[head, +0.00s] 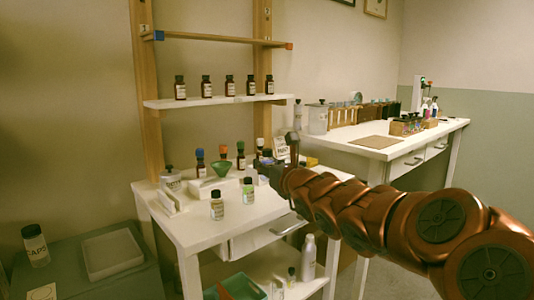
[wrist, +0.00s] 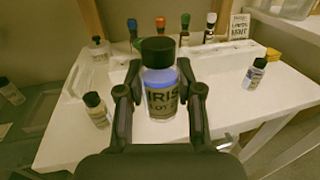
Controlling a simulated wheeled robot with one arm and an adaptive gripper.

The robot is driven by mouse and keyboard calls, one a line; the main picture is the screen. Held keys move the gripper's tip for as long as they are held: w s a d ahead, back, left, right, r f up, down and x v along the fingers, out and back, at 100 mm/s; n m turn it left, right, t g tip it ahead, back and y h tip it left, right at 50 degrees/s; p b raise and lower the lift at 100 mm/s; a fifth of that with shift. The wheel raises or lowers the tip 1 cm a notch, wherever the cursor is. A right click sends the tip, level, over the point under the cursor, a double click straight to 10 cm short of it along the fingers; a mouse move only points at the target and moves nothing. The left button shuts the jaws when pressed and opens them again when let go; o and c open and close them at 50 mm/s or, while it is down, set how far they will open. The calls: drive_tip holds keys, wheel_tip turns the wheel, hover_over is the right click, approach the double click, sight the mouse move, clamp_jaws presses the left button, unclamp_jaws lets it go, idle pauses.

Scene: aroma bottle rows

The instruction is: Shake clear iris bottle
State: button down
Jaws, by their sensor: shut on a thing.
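The clear iris bottle (wrist: 160,98) has a black cap, a label reading IRIS and a bluish tint above the label. It stands upright between the two fingers of my gripper (wrist: 161,105) in the wrist view, and the fingers are shut on its sides. In the head view my gripper (head: 272,168) is over the right part of the white table (head: 190,232); I cannot make out the held bottle clearly there.
Two small labelled bottles stand on the table, one left (wrist: 96,108) and one right (wrist: 256,73) of my gripper. Dropper bottles (wrist: 160,32) stand in a white rack behind. A shelf (head: 215,101) holds several dark bottles. A side table (head: 440,130) is at right.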

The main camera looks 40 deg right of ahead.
sight(267, 150)
wheel_tip(267, 150, up, 5)
drive_tip(key=shift+a+f, duration=0.1)
drive_tip(key=shift+r, duration=0.5)
drive_tip(key=shift+f, duration=3.2)
drive_tip(key=shift+r, duration=0.1)
